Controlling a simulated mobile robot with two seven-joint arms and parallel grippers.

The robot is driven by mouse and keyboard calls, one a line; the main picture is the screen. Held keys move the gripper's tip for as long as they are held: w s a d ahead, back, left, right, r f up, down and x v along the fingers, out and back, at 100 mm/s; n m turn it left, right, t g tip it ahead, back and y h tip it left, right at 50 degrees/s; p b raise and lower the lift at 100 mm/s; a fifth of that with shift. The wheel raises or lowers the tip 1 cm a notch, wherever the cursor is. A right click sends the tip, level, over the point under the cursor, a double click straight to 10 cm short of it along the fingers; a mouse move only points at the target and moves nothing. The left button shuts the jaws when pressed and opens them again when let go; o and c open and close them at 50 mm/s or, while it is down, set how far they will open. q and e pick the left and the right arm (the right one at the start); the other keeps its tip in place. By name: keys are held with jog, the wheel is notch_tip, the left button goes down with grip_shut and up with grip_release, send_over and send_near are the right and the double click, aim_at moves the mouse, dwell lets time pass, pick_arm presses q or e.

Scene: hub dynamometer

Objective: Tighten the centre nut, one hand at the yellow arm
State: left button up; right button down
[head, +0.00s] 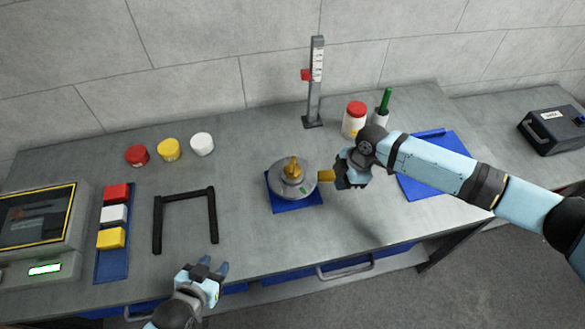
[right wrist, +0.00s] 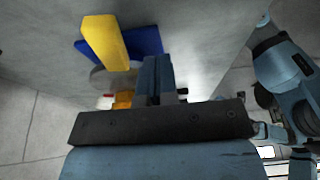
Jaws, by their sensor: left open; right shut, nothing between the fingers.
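A round grey hub (head: 287,184) sits on a blue mat (head: 299,206) on the bench. The gold centre nut (head: 293,169) stands up from its middle. The yellow arm (head: 326,176) sticks out from the hub to the right. My right gripper (head: 342,178) is at the arm's outer end, shut with nothing between its fingers. In the right wrist view the yellow arm (right wrist: 106,42) passes left of the shut fingers (right wrist: 155,78); whether they touch is unclear. My left gripper (head: 211,268) is open and empty over the bench's front edge, away from the hub.
A black frame (head: 184,195) lies left of the hub. A blue tray (head: 112,265) of coloured blocks and a screen unit (head: 40,235) are further left. Jars, a scale post (head: 315,90) and a green-handled tool (head: 384,101) stand behind. A blue mat (head: 418,188) lies right.

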jog(key=shift+f, duration=0.15)
jog(key=shift+f, duration=3.5)
jog(key=shift+r, duration=0.1)
jog(key=shift+r, duration=0.1)
jog(key=shift+r, duration=0.75)
jog(key=shift+w, duration=0.15)
jog(key=shift+w+a, duration=0.1)
jog(key=shift+w, duration=0.9)
jog(key=shift+s, duration=0.4)
